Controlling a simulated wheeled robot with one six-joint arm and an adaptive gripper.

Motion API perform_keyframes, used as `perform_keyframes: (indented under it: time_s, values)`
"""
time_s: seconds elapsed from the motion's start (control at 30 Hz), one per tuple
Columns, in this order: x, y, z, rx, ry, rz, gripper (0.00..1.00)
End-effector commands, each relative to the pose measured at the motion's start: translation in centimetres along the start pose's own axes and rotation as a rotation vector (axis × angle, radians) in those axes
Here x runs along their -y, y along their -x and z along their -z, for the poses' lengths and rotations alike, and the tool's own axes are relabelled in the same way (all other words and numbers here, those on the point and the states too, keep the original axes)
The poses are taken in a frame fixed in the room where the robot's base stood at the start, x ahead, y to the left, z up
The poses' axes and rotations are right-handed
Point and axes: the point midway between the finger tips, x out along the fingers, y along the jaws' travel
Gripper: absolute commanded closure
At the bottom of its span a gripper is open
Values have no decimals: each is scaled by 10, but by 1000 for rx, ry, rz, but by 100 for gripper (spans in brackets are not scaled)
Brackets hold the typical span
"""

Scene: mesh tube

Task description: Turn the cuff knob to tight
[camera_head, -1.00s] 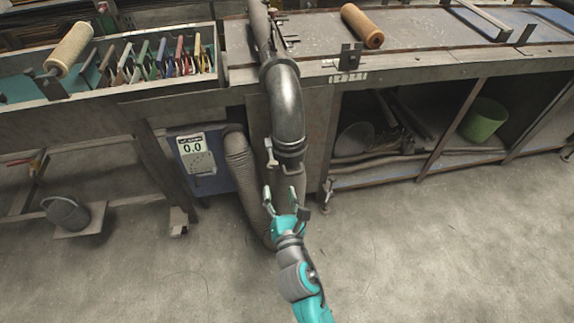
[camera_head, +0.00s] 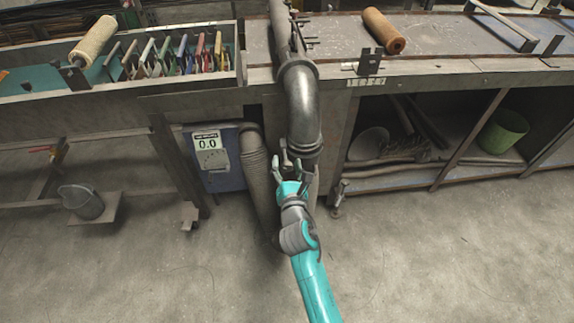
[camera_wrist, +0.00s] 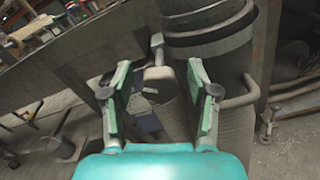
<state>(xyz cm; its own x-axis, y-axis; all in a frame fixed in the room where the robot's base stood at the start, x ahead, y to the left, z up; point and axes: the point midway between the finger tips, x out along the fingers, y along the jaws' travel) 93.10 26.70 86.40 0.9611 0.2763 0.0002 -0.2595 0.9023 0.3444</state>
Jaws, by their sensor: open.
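The cuff (camera_head: 303,147) is a dark band around the lower end of the grey metal elbow pipe (camera_head: 303,105). Its small grey knob (camera_head: 284,147) sticks out on the left side of the cuff. In the wrist view the knob (camera_wrist: 157,43) shows between and just beyond the fingertips, and the cuff (camera_wrist: 210,42) is right of it. My teal gripper (camera_head: 286,165) is open and empty, close below the knob. In the wrist view its two fingers (camera_wrist: 158,68) stand apart. I cannot tell whether a finger touches the knob. The knob's setting is not readable.
A ribbed hose (camera_head: 258,175) hangs below and left of the cuff. The bench (camera_head: 440,72) has a shelf with a green bucket (camera_head: 503,131). A grey bucket (camera_head: 82,202) is at left. The floor in front is clear.

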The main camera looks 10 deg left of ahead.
Motion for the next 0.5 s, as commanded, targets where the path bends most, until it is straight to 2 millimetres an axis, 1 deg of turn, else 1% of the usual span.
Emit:
perform_keyframes:
  time_s: [0.13, 0.17, 0.2, 0.27, 0.3, 0.37, 0.4, 0.5]
  values:
    - [0, 0, 0, 0, 0, 0, 41]
    - [0, 0, 0, 0, 0, 0, 48]
    - [0, 0, 0, 0, 0, 0, 58]
    - [0, 0, 0, 0, 0, 0, 73]
    - [0, 0, 0, 0, 0, 0, 83]
    - [0, 0, 0, 0, 0, 0, 98]
    - [0, 0, 0, 0, 0, 0, 100]
    - [0, 0, 0, 0, -1, 0, 100]
